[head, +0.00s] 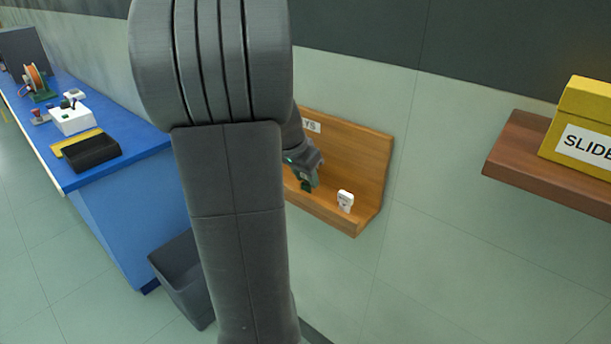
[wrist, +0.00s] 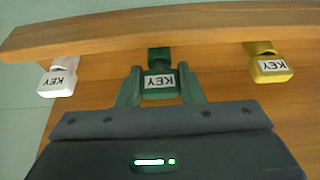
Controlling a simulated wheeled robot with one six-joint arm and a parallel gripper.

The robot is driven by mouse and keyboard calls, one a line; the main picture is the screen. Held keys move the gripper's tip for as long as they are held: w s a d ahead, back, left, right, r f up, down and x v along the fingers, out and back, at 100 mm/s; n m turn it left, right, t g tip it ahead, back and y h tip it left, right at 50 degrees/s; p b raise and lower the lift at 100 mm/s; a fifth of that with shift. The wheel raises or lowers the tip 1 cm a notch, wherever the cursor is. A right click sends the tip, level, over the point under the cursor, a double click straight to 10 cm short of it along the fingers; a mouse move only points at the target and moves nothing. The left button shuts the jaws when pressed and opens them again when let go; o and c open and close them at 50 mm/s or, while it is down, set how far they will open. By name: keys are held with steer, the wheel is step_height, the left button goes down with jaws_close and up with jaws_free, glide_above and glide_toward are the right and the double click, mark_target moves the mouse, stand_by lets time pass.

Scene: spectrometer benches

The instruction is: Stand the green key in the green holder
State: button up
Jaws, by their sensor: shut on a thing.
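The green key (wrist: 158,85), with a white KEY label, is between the two fingers of my gripper (wrist: 160,88) in the wrist view. My gripper is shut on it. A darker green part (wrist: 158,55) shows just beyond the key, in line with it; I cannot tell whether it is the green holder or part of the key, nor whether the key is seated. In the head view my gripper (head: 309,175) is low over the wooden shelf, with a small dark green piece (head: 306,186) at its tip.
A white key (wrist: 58,83) stands to the left and a yellow key (wrist: 270,68) to the right, both clear of my fingers. The wooden shelf (head: 372,165) has a back board and a front lip (wrist: 110,30). A blue bench (head: 130,205) stands left.

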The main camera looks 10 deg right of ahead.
steer(key=shift+f+b, duration=0.4)
steer(key=shift+f, duration=0.1)
steer(key=o, duration=0.7)
steer(key=p+v, duration=0.6)
steer(key=v, duration=0.5)
stand_by(0.4)
